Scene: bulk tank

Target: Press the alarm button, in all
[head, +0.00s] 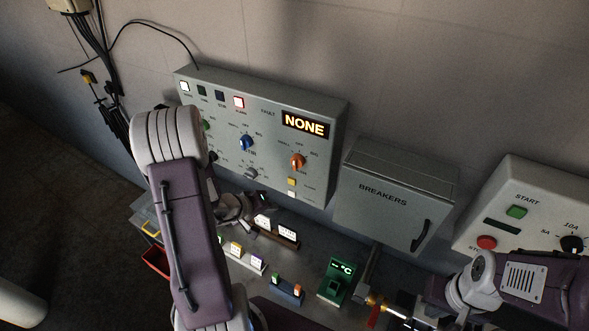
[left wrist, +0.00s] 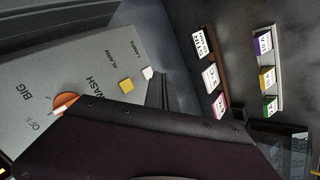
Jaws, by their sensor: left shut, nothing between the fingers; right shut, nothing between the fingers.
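My right gripper (head: 405,312) is shut and empty at the lower right, only partly visible.
The panel's display (head: 305,124) reads NONE and a red-rimmed lamp (head: 239,102) is lit. A blue knob (head: 247,143) and an orange knob (head: 297,161) protrude. A breaker box (head: 390,205) stands to the right. Labelled blocks (head: 247,258) and a green meter (head: 337,283) occupy the bench.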

